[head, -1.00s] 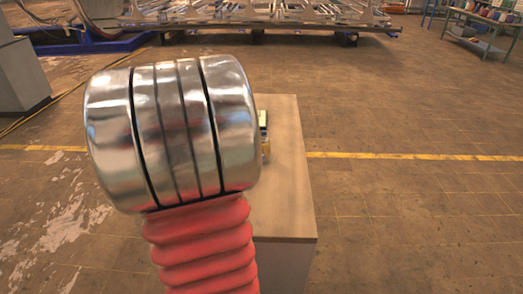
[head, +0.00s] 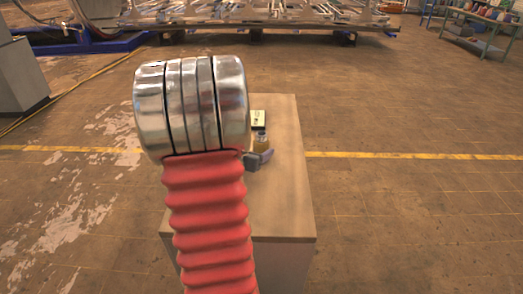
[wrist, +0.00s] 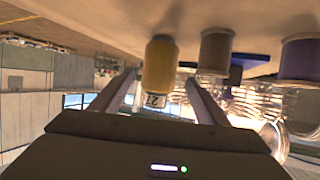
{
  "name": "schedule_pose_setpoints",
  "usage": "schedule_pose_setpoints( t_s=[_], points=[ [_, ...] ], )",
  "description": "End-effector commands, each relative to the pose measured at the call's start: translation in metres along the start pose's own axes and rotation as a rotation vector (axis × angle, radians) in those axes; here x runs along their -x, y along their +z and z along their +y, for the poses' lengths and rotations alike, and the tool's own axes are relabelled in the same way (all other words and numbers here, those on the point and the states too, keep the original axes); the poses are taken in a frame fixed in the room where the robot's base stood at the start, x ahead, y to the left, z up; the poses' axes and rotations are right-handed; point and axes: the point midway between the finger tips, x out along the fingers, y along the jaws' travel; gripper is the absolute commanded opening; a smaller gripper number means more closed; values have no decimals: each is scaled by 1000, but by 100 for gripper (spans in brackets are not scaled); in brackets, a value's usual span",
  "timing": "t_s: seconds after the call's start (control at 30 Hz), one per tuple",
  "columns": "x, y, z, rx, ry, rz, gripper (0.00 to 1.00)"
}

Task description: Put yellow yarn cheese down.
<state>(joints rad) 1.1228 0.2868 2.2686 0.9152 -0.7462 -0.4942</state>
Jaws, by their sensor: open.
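The yellow yarn cheese (wrist: 159,66) shows in the wrist view between the two spread fingers of my gripper (wrist: 161,80). Its far end meets the pale tabletop, and it appears to stand on it; the wrist picture is upside down. A label with dark digits shows on its near end. The fingers are open, one on each side, and I see a gap beside the yarn. In the head view, one dark finger of my gripper shows at the table; the rest is hidden behind my arm.
A tan spool (wrist: 216,52) and a purple spool (wrist: 300,58) stand beside the yellow one. The table's front and right parts are clear. A dark blue thing (wrist: 248,60) shows behind the spools.

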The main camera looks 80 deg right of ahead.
Motion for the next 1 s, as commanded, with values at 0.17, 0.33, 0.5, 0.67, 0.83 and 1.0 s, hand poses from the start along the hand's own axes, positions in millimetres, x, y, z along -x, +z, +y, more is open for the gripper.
schedule_pose_setpoints(
  t_s=[0.17, 0.33, 0.5, 0.67, 0.83, 1.0],
  points=[
    [0, 0, 0, 0, 1, 0, 68],
    [-8, 0, 2, 0, 2, -1, 68],
    [-28, 0, 3, 0, 3, -1, 68],
    [-46, -1, 2, 0, 2, 0, 68],
    [-52, -1, 2, -1, 1, 0, 68],
    [-52, -1, 2, -1, 1, 0, 68]
  ],
)
